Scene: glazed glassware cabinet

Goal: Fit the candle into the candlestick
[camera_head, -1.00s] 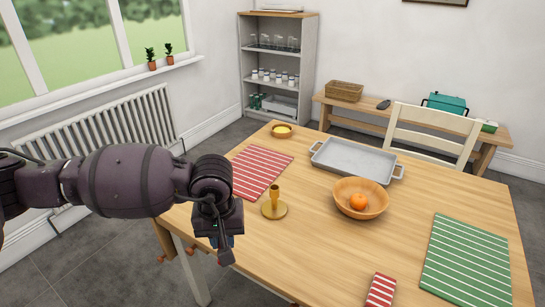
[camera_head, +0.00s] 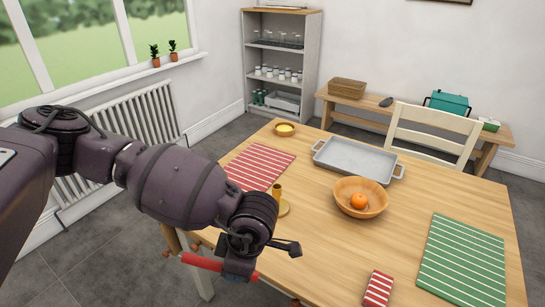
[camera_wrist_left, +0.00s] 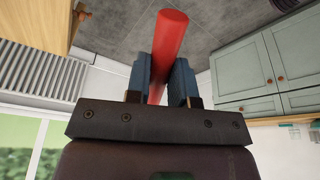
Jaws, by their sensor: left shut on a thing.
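The red candle (camera_head: 201,262) is held in my left gripper (camera_head: 240,270), low at the near left edge of the table. In the left wrist view the candle (camera_wrist_left: 169,42) sticks out from between the two blue fingers of the left gripper (camera_wrist_left: 160,80). In the head view it lies about level, pointing left. The brass candlestick (camera_head: 282,206) stands upright on the table just behind the left gripper, partly hidden by my wrist. My right gripper is in neither view.
Table around the candlestick's right is clear.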

